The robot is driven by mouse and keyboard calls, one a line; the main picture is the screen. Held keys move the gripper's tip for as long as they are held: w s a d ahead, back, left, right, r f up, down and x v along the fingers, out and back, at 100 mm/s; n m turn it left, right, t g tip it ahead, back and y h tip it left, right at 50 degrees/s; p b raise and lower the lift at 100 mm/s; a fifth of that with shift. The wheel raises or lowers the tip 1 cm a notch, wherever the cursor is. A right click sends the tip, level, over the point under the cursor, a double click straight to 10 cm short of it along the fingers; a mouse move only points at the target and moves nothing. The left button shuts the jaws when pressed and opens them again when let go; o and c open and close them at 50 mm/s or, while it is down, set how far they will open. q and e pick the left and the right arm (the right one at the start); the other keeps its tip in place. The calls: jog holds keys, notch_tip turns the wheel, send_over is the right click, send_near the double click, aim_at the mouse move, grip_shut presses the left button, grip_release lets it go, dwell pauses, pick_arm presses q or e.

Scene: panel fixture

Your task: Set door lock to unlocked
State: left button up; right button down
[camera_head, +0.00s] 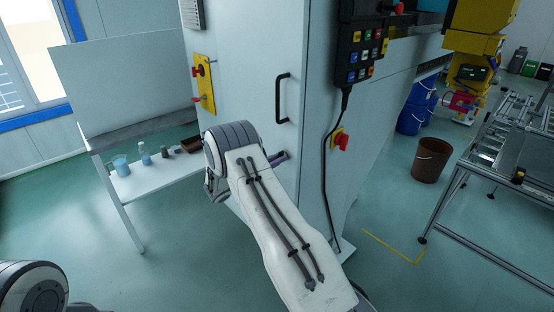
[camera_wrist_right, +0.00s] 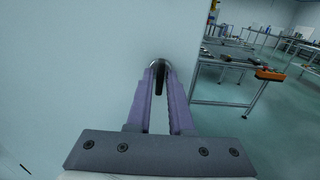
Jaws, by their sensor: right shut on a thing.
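The door lock (camera_wrist_right: 158,66) shows in the right wrist view as a small dark part with a round metal rim on the pale door face. My right gripper (camera_wrist_right: 159,72) has its two purple fingers on either side of this dark part and is shut on it. In the head view my right gripper (camera_head: 279,159) is at the front of the tall grey cabinet (camera_head: 242,60), below the black door handle (camera_head: 283,98). The lock is hidden there. Whether it is turned to locked or unlocked I cannot tell. My left gripper is out of view; only part of my left arm shows at the lower left.
A yellow plate with a red switch (camera_head: 204,84) is on the cabinet's left side. A button pendant (camera_head: 362,48) with a hanging cable and a red knob (camera_head: 341,142) are on the right side. A low table (camera_head: 150,180) holds cups. A brown bucket (camera_head: 430,160) stands right.

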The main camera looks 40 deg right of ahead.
dwell(0.3)
jog(key=c, duration=0.9)
grip_release()
jog(key=shift+c, duration=0.2)
jog(key=a+b, duration=0.1)
jog(key=a, duration=0.9)
jog(key=shift+s+a+b, duration=0.25)
jog(key=shift+s+b, duration=0.15)
